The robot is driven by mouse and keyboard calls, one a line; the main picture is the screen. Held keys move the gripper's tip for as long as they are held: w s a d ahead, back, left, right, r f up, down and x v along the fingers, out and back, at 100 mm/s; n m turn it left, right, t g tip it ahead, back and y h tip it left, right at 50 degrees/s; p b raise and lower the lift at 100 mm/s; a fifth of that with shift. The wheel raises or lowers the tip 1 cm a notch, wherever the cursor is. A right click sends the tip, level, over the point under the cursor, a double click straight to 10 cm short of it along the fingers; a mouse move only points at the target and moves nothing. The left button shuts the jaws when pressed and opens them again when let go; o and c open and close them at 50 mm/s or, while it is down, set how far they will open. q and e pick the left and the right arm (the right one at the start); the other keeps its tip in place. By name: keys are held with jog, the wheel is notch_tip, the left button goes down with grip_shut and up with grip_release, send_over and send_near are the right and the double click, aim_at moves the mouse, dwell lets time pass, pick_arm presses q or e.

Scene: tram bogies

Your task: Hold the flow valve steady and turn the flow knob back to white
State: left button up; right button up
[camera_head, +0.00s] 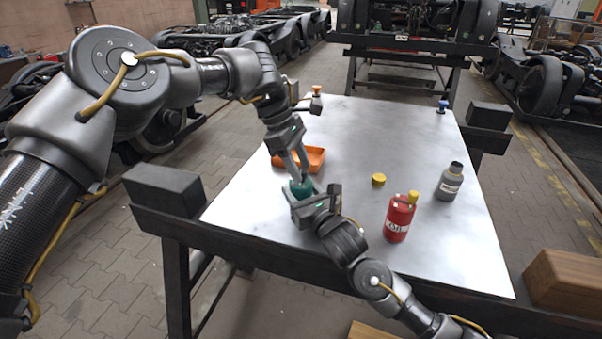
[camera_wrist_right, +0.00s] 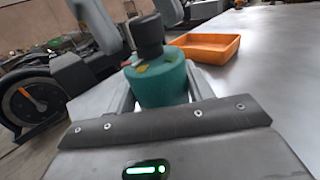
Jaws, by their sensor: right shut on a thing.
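The flow valve (camera_head: 301,188) is a teal cylinder standing at the left front part of the table. In the right wrist view, the teal body (camera_wrist_right: 161,83) carries a dark flow knob (camera_wrist_right: 149,37) on top, with small yellow-green and reddish marks near its base. No white mark is clear. My right gripper (camera_head: 301,203) is shut on the teal body from the near side. My left gripper (camera_head: 297,172) comes down from above; its two fingers (camera_wrist_right: 138,22) stand apart on either side of the knob, with a gap at the left finger. The knob is mostly hidden in the head view.
An orange tray (camera_head: 312,154) lies just behind the valve. A yellow cap (camera_head: 378,179), a red bottle (camera_head: 398,219) and a grey bottle (camera_head: 449,183) stand to the right. A blue-topped item (camera_head: 443,106) and an orange-topped item (camera_head: 316,103) are at the back. The middle back is clear.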

pick_arm(q)
jog(key=shift+o, duration=0.5)
jog(key=v, duration=1.2)
jog(key=shift+a+r, duration=0.1)
jog(key=shift+r, duration=0.2)
jog(key=s+n+t, duration=0.1)
jog(key=n, duration=0.2)
jog(key=s+n+t, duration=0.1)
jog(key=s+n, duration=0.1)
jog(key=n, duration=0.1)
jog(key=s+n+t, duration=0.1)
jog(key=n, duration=0.3)
jog(key=shift+s+d+f+t, duration=0.25)
jog(key=shift+d+f+t, duration=0.05)
jog(key=shift+f+t, duration=0.1)
jog(key=x, duration=1.1)
jog(key=shift+w+f, duration=0.15)
jog(key=shift+f, duration=0.25)
jog(key=shift+c, duration=0.3)
